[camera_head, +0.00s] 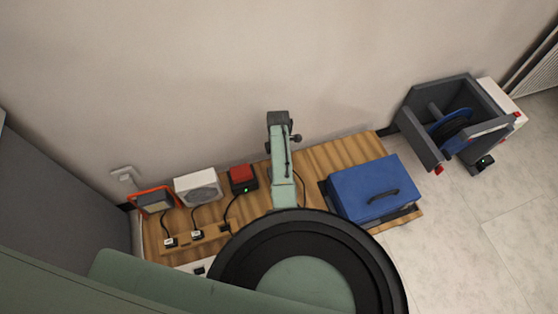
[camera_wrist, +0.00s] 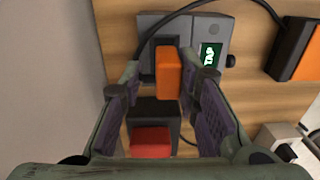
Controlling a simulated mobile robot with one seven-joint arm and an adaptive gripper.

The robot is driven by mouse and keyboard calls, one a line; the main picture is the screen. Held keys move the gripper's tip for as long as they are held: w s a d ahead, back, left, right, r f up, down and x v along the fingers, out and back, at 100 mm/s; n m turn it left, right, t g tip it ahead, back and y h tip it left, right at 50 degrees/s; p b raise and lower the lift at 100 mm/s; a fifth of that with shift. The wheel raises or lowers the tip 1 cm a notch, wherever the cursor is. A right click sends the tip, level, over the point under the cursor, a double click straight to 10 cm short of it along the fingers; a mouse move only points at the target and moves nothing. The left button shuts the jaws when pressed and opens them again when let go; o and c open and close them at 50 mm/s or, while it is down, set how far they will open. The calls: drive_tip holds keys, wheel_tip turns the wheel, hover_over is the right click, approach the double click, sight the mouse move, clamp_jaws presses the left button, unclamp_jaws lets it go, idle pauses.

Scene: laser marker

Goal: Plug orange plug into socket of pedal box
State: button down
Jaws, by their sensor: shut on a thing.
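My gripper (camera_wrist: 166,82) shows in the wrist view, its two fingers closed about an upright orange plug (camera_wrist: 168,78). Whether the plug touches that box or sits in a socket I cannot tell. Nearer the wrist, a black box with a red top (camera_wrist: 151,141) lies below the plug. Which of these is the pedal box is not clear. In the head view my gripper and the plug cannot be made out; my large round joint covers the front of the wooden bench.
A black box with red top and green light (camera_head: 243,178), a white fan-like unit (camera_head: 198,186) and an orange-framed lamp (camera_head: 154,201) line the wall. A blue case (camera_head: 372,188) sits at right. A black-and-orange block (camera_wrist: 293,52) lies right of the grey box.

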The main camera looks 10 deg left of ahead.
drive_tip(key=shift+f+b, duration=1.1)
drive_tip(key=shift+f, duration=0.5)
drive_tip(key=c, duration=1.1)
unclamp_jaws()
drive_tip(key=shift+r, duration=0.1)
wheel_tip(320, 180, up, 12)
drive_tip(key=shift+w+a+f, duration=0.1)
drive_tip(key=shift+w+f, duration=0.05)
wheel_tip(320, 180, up, 6)
drive_tip(key=p, duration=0.6)
